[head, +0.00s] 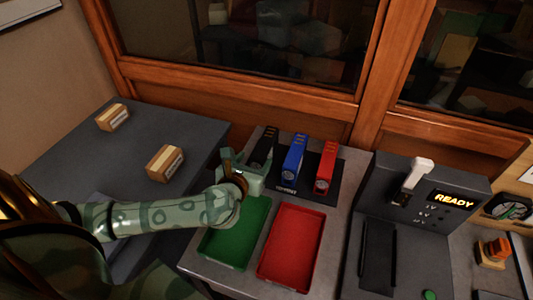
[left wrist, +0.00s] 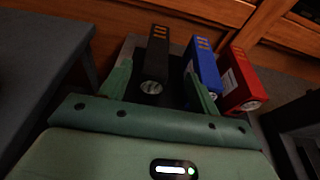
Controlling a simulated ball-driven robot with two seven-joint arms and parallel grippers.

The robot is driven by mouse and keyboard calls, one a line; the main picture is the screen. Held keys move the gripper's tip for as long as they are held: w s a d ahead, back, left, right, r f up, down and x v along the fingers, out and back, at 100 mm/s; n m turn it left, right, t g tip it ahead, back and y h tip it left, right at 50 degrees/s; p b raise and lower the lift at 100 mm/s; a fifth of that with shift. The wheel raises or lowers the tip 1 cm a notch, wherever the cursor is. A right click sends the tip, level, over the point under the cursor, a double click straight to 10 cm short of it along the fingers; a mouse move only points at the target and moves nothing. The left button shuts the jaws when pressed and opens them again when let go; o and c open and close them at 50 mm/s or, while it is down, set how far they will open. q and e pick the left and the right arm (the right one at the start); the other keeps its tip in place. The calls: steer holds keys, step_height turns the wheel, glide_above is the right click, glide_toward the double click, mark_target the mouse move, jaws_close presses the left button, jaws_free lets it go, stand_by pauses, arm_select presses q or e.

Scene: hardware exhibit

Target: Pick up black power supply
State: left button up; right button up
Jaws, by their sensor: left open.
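The black power supply (head: 264,146) stands at the left end of a row on a dark mat, partly hidden in the head view by my left gripper (head: 243,172). In the left wrist view the black power supply (left wrist: 157,60) appears between the two green fingers of the left gripper (left wrist: 160,88), which are apart. The fingers reach toward its near end; I cannot tell whether they touch it. My right gripper is not seen.
A blue supply (head: 293,159) and a red supply (head: 326,168) stand close on the right. A green tray (head: 236,234) and a red tray (head: 290,247) lie in front. Two boxes sit on the left table (head: 70,160). A console with a READY display (head: 454,200) is right.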

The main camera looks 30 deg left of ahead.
mark_target(264, 145)
arm_select(q)
steer(key=x, duration=0.4)
steer(key=shift+b, duration=0.35)
steer(key=b+x, duration=0.1)
steer(key=x, duration=0.3)
steer(key=shift+w+a+f+b, duration=0.2)
steer(key=shift+b, duration=0.15)
steer(key=shift+w, duration=0.4)
steer(key=shift+s+r, duration=0.1)
steer(key=shift+c, duration=0.6)
jaws_close()
steer(key=shift+r, duration=0.1)
